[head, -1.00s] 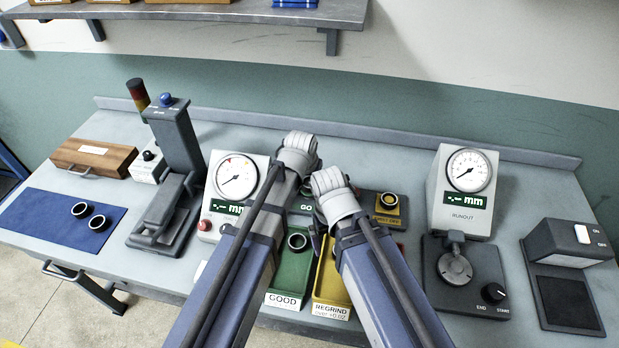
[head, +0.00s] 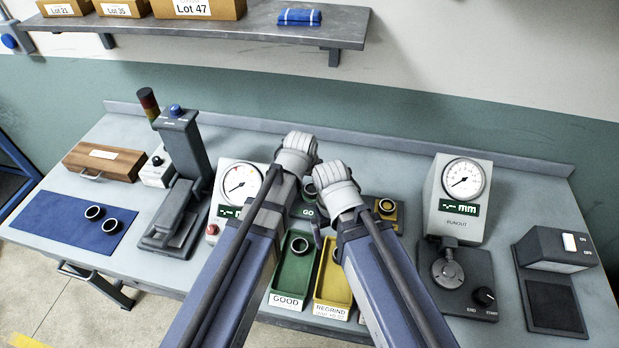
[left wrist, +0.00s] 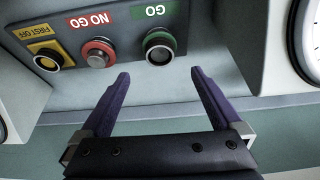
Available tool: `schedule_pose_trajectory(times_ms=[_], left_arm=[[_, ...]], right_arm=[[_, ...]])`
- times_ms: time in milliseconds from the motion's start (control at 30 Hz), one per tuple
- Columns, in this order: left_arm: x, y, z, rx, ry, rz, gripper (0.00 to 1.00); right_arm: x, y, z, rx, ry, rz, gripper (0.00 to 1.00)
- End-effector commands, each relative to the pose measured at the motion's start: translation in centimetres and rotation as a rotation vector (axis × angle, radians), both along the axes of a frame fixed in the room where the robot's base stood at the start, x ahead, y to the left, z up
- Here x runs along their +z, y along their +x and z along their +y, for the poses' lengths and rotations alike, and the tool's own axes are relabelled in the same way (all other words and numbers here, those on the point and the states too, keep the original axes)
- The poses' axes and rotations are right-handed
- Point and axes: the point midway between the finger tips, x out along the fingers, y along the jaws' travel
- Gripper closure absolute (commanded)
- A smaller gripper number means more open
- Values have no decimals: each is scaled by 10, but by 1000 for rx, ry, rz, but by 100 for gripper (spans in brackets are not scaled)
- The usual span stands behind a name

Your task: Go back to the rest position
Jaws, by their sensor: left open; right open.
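My left gripper (left wrist: 158,95) is open and empty in the left wrist view. Past its fingertips is a panel with GO (left wrist: 160,47), NO GO (left wrist: 97,53) and FIRST OFF (left wrist: 46,61) stations. In the head view both my arms reach up the middle over the bench (head: 415,165). My right gripper (head: 318,236) shows only in part beside its wrist, pointing down over the trays. The left gripper is hidden behind its own arm there. A dark ring (head: 299,245) lies in the green GOOD tray (head: 287,300).
The yellow REGRIND tray (head: 331,297) is beside the green one. Two rings (head: 94,212) lie on a blue mat (head: 60,225) at left. A press-like stand (head: 183,150) and a dial gauge (head: 240,182) are left of centre; the runout gauge (head: 463,182) is at right. A shelf (head: 260,25) hangs above.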

Motion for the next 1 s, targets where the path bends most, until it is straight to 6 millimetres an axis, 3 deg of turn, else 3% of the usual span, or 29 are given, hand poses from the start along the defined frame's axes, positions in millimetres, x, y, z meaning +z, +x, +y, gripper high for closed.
schedule_pose_trajectory(times_ms=[367, 1000], left_arm=[[-9, 3, -1, 0, 0, 0, 1], [-75, 30, -6, 0, 0, 0, 1]], right_arm=[[-9, 0, 0, 0, 0, 0, 1], [-75, 0, 0, -2, 0, 0, 1]])
